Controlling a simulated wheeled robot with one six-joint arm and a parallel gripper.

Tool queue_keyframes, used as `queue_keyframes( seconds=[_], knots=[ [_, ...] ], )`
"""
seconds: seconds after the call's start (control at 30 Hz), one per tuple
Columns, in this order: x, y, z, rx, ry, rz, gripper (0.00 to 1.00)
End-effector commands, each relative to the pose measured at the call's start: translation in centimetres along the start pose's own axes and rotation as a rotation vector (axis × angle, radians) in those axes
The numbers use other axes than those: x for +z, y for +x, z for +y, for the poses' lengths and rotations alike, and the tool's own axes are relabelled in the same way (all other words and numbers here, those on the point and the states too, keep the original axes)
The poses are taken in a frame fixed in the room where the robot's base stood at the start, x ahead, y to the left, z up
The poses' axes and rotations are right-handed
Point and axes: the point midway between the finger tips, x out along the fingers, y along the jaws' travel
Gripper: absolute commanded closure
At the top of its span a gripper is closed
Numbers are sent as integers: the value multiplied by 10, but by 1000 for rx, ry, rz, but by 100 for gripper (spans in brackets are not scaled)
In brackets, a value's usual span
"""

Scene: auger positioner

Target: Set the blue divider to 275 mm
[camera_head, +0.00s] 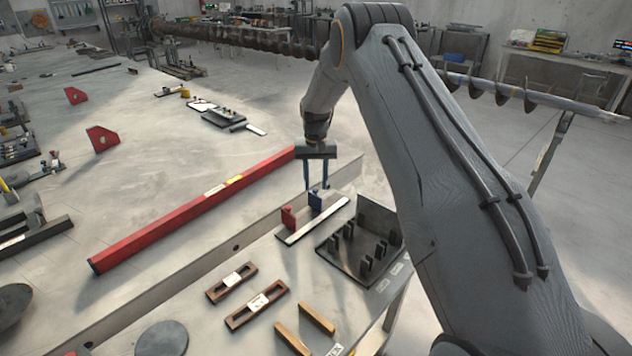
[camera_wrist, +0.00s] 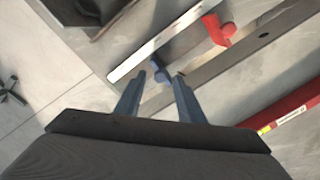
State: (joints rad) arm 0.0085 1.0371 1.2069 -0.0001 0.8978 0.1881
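The blue divider (camera_head: 315,201) stands on a pale metal scale bar (camera_head: 318,221), near its far part. The red divider (camera_head: 288,218) stands beside it, nearer the bar's left end. My gripper (camera_head: 316,187) points down just above the blue divider, its two fingers apart. In the wrist view, the blue divider (camera_wrist: 160,73) shows between and just beyond the open fingertips (camera_wrist: 160,78). I see no clear contact with it. The red divider (camera_wrist: 218,30) is at upper right there, along the bar (camera_wrist: 150,52). The scale's markings are too small to read.
A dark tray with upright pegs (camera_head: 352,262) sits right of the bar. A grey slotted rail (camera_head: 235,246) and a long red beam (camera_head: 190,212) run to its left. Wooden blocks (camera_head: 317,317) and brown slotted pieces (camera_head: 232,283) lie in front.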

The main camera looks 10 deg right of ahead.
Motion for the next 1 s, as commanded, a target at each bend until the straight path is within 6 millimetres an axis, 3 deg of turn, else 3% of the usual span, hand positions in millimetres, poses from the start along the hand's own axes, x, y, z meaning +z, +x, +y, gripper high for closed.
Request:
queue_keyframes(
  seconds=[0.43,0.63,1.0],
  knots=[
    [0,11,0,0,0,0,65],
    [0,11,0,0,0,0,98],
    [-8,13,6,0,0,2,100]
  ],
)
